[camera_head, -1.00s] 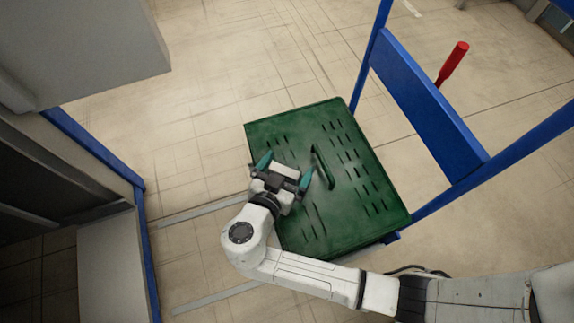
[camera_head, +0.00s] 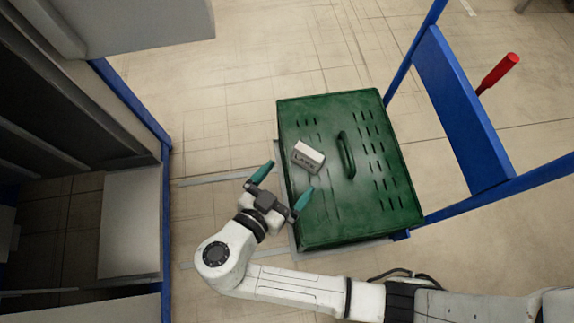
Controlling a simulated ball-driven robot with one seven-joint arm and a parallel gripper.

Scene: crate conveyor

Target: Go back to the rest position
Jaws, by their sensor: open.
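My gripper (camera_head: 282,187) is open and empty, with its two teal fingers spread apart. It is at the left edge of the green crate (camera_head: 390,215), with one finger over the crate's lower left part and the other left of the crate. My white arm reaches in from the lower right. A small white and grey box (camera_head: 308,158) with dark lettering lies on the slotted green top, left of the dark green handle (camera_head: 346,155). The box is apart from the fingertips.
A blue frame (camera_head: 460,105) stands along the right of the crate, with a red handle (camera_head: 498,74) behind it. On the left are a blue post (camera_head: 166,230) and grey panels (camera_head: 130,220). The tiled floor (camera_head: 240,90) above the crate is clear.

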